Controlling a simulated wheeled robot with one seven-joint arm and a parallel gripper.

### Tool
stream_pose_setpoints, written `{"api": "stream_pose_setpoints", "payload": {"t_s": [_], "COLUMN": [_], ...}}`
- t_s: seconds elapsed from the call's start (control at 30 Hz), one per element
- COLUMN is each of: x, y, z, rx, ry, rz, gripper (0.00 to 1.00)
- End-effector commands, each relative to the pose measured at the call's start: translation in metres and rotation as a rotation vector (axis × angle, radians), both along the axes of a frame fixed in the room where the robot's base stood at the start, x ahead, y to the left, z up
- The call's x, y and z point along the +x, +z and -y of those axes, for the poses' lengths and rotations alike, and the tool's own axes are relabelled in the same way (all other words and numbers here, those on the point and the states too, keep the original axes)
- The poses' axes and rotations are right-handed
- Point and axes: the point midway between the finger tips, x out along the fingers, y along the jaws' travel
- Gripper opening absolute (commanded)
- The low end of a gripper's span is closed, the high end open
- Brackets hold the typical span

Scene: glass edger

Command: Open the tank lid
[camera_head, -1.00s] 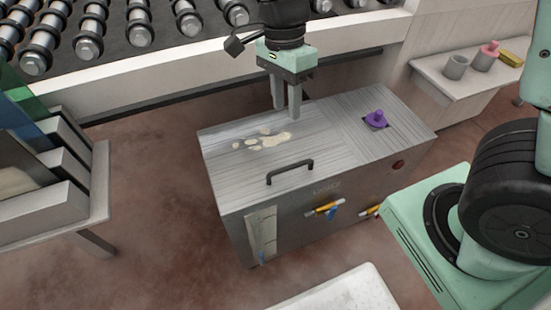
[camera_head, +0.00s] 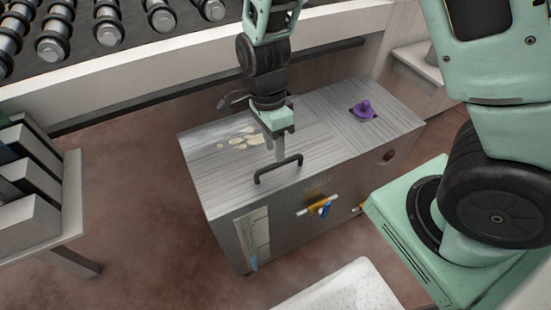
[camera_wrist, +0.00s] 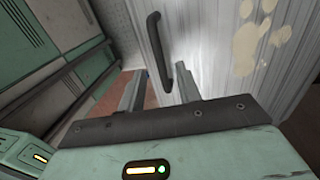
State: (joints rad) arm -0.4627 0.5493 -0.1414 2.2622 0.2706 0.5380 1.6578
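The tank (camera_head: 235,225) is a grey metal box on the floor. Its brushed lid (camera_head: 215,165) looks closed and has a dark bar handle (camera_head: 278,169) along the front edge. My gripper (camera_head: 274,152) points down over the lid, just behind the handle in the head view. In the wrist view my gripper (camera_wrist: 160,88) has its two fingers apart with nothing held. The handle (camera_wrist: 158,50) shows beyond and between the fingertips there; I see no clear contact. Pale stains (camera_head: 245,142) mark the lid.
A purple knob (camera_head: 364,108) stands on the tank's right top section. Yellow and blue valve parts (camera_head: 320,206) and a red button (camera_head: 389,155) are on its front. A rack (camera_head: 30,205) stands left, a roller conveyor (camera_head: 105,25) behind, and a white surface (camera_head: 345,290) in front.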

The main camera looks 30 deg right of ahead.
Motion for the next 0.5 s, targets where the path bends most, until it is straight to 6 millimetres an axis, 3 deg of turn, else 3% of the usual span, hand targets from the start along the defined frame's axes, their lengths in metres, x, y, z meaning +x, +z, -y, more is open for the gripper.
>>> {"api": "stream_pose_setpoints", "payload": {"t_s": [0.2,0.5], "x": [-0.006,-0.008], "y": [-0.030,-0.037], "z": [0.000,0.000], "rx": [-0.001,0.000], "ry": [0.000,0.001], "rz": [-0.002,0.000], "gripper": [0.34,0.34]}}
